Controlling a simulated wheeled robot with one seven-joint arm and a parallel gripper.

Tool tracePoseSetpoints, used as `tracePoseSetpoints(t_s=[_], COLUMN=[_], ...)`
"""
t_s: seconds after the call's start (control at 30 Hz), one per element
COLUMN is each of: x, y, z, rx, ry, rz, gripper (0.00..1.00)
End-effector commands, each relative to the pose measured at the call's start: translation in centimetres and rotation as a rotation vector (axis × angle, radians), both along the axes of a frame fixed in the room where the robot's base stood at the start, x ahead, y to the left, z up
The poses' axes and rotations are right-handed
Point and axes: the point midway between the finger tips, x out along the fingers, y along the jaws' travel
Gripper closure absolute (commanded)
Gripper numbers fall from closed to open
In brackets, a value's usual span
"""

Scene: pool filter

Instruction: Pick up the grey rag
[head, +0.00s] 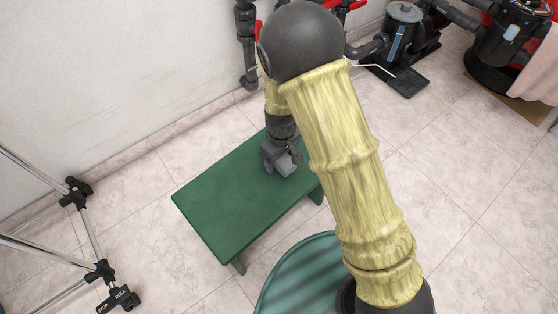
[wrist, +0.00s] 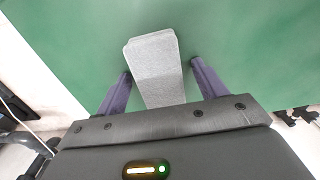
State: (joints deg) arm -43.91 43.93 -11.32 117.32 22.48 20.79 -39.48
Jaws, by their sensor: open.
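The grey rag (wrist: 153,65) lies on the green bench, a folded light-grey strip, in the wrist view. My gripper (wrist: 160,68) is open above the bench top, with one purple finger on each side of the rag's lower part. The rag's near end is hidden under my gripper's body. In the head view my gripper (head: 282,166) is over the right part of the green bench (head: 222,205), and a grey patch that may be the rag shows beside it. I cannot tell whether the fingers touch the rag.
A metal frame with black joints (head: 80,192) stands at the left. A black pump (head: 400,40) and red-and-black equipment (head: 510,40) stand at the back right. A round teal object (head: 290,275) is in front of the bench. The bench's left part is clear.

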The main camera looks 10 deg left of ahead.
Motion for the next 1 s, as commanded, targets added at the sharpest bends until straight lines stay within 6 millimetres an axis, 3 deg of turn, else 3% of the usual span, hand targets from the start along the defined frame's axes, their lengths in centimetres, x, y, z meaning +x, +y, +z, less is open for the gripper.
tracePoseSetpoints(t_s=[0.47, 0.73, 1.0], x=[0.02, 0.03, 0.03], y=[0.00, -0.01, -0.01], z=[0.09, 0.09, 0.23], rx=[0.000, 0.000, -0.001], ry=[0.000, 0.000, -0.001], rz=[0.000, 0.000, 0.000], gripper=[0.29, 0.77, 0.77])
